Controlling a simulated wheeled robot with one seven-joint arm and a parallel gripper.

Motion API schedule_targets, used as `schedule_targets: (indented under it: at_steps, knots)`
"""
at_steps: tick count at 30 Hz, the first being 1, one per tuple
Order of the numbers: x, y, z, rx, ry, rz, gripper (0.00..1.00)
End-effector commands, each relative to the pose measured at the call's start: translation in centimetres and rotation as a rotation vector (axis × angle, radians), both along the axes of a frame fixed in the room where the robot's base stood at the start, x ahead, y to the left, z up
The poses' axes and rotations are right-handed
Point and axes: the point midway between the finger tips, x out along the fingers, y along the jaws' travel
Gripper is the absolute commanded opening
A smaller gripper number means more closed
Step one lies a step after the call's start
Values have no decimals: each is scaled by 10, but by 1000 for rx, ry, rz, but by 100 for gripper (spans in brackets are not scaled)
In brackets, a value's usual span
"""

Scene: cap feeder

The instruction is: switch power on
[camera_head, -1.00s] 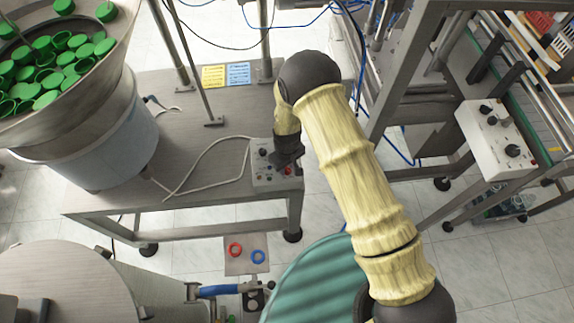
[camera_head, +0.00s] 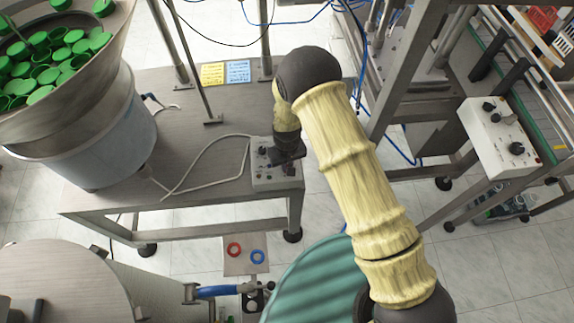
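A small grey control box (camera_head: 270,178) with dark knobs and a red part sits at the right front corner of the steel table (camera_head: 205,150). A white cable runs from it toward the feeder bowl. My gripper (camera_head: 284,158) is dark and points down over the right part of the box's panel. It hides some of the controls, and I cannot tell whether it touches them. Its fingers are too small and dark to tell open from shut. Which control is the power switch cannot be made out.
A feeder bowl (camera_head: 85,105) full of green caps stands on the table's left. A second control box (camera_head: 500,140) is on the machine frame at right. A round teal surface (camera_head: 315,285) lies below my arm.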

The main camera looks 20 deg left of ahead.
Motion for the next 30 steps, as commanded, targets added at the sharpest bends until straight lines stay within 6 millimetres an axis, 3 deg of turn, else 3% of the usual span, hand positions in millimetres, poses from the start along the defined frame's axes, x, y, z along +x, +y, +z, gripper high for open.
schedule_targets:
  at_steps: [18, 30]
  knots:
    - [0, 0, 0, 0, 0, -563, 0]
    - [0, 0, 0, 0, -1, -762, 0]
